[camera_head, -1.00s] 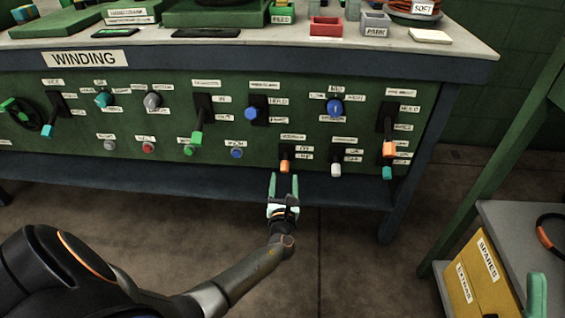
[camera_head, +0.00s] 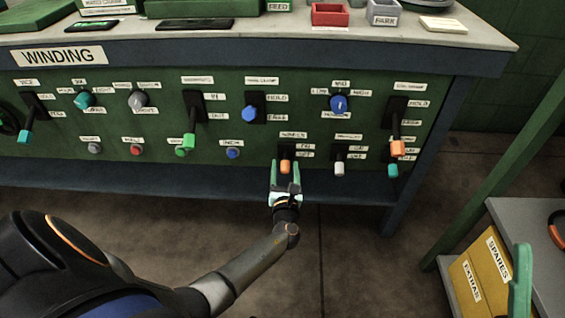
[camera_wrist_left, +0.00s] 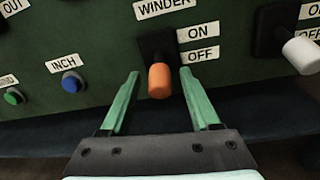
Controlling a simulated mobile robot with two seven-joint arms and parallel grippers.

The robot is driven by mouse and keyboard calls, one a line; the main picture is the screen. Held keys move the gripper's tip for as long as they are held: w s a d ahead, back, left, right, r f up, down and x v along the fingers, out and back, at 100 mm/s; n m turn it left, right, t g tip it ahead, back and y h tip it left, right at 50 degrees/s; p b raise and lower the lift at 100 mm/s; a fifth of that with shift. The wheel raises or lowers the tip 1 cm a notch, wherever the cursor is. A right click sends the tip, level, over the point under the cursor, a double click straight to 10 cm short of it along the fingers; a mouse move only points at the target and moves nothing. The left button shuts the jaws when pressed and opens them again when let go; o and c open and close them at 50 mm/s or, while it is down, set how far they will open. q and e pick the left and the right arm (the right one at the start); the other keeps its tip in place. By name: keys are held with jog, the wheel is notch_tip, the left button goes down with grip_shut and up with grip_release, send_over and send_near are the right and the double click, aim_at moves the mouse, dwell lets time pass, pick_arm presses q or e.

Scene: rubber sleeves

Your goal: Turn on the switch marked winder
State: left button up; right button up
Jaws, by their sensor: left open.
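The winder switch has an orange-tipped lever (camera_head: 285,166) on a dark plate in the green panel's lower row. In the left wrist view its orange tip (camera_wrist_left: 159,80) points down and towards me, level with or a little below the OFF label (camera_wrist_left: 204,55). The ON label (camera_wrist_left: 197,33) is above that, and the WINDER label (camera_wrist_left: 163,8) is at the top. My left gripper (camera_head: 286,168) is open, its green fingers on either side of the orange tip. In the left wrist view both fingers (camera_wrist_left: 157,78) appear apart from the lever.
A white-tipped lever (camera_head: 339,168) is to the right, and a blue INCH button (camera_head: 232,153) to the left. An orange-tipped lever (camera_head: 397,148) is farther right. The bench's lower shelf (camera_head: 340,191) runs below the panel. A yellow box (camera_head: 480,275) stands at the lower right.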

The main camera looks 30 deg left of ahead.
pick_arm(q)
jog(key=shift+w+a, duration=0.15)
jog(key=shift+w, duration=0.05)
dwell(0.3)
grip_shut()
dwell(0.3)
